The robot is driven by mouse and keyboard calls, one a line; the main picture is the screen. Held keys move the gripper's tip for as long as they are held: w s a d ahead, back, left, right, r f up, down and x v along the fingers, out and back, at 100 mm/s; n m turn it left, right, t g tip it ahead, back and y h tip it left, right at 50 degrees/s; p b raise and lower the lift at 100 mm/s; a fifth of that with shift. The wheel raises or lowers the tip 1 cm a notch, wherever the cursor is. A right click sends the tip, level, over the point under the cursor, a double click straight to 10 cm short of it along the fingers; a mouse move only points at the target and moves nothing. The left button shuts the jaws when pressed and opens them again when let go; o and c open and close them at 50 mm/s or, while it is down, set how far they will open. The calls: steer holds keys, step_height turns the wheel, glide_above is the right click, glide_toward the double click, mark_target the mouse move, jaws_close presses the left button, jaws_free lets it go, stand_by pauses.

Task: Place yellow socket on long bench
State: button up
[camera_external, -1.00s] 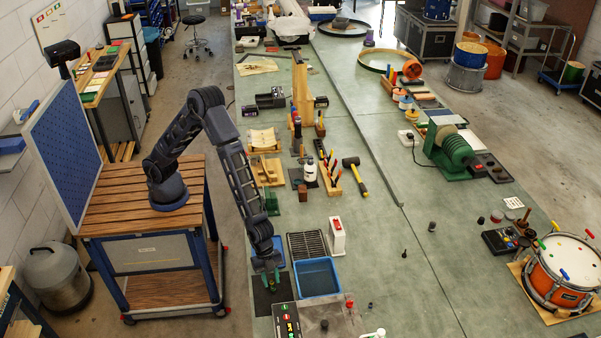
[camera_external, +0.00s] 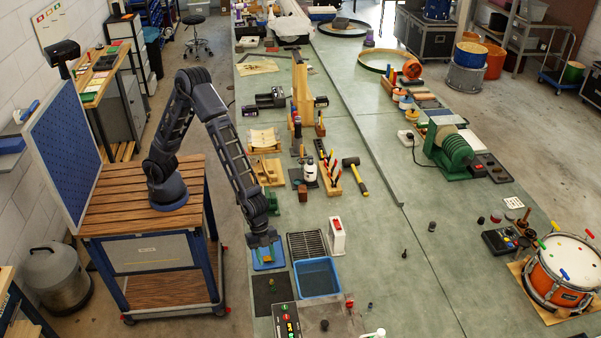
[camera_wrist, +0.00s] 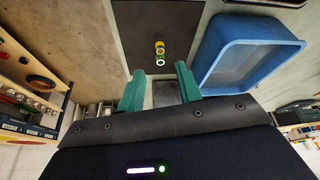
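In the wrist view, a small yellow-ringed socket (camera_wrist: 159,45) stands on a dark mat (camera_wrist: 135,20), with a pale ring and a greenish ring close in front of it. I cannot tell whether these are separate sockets. The dark mat (camera_external: 264,297) lies on the near left end of the long grey-green bench (camera_external: 385,270); the socket is too small to make out clearly there. My gripper (camera_wrist: 159,75) has two green fingers spread apart with nothing held between them. In the external view my gripper (camera_external: 266,246) hangs over the bench's left edge, behind the mat.
A blue tray (camera_wrist: 235,75) lies right of the mat; it also shows in the external view (camera_external: 318,262). A control panel (camera_external: 287,318) is in front.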

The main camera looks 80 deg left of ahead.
steer(key=a+r+n+t+y, duration=0.1)
steer(key=a+r+n, duration=0.1)
steer(key=a+r, duration=0.6)
steer(key=a+r+n+t+y, duration=0.15)
steer(key=a+r, duration=0.35)
steer(key=a, duration=0.8)
steer(key=a+r+n, duration=0.3)
steer(key=a+r, duration=0.3)
steer(key=a, duration=0.4)
steer(key=s+a+r+n+y, duration=0.1)
steer(key=s+a+r+n, duration=0.2)
steer(key=s+a, duration=0.3)
steer(key=s+a+r+n, duration=0.2)
steer(key=s+a, duration=0.5)
steer(key=a, duration=0.7)
steer(key=shift+s+r+n+t+y, duration=0.25)
steer(key=shift+r+n+t+y, duration=0.15)
steer(key=shift+n, duration=0.25)
steer(key=shift+o, duration=0.5)
steer(key=s+a+n, duration=0.2)
steer(key=s+a, duration=0.2)
steer(key=s, duration=0.2)
steer(key=shift+s+f, duration=0.25)
steer(key=shift+f, duration=0.05)
steer(key=shift+a, duration=0.1)
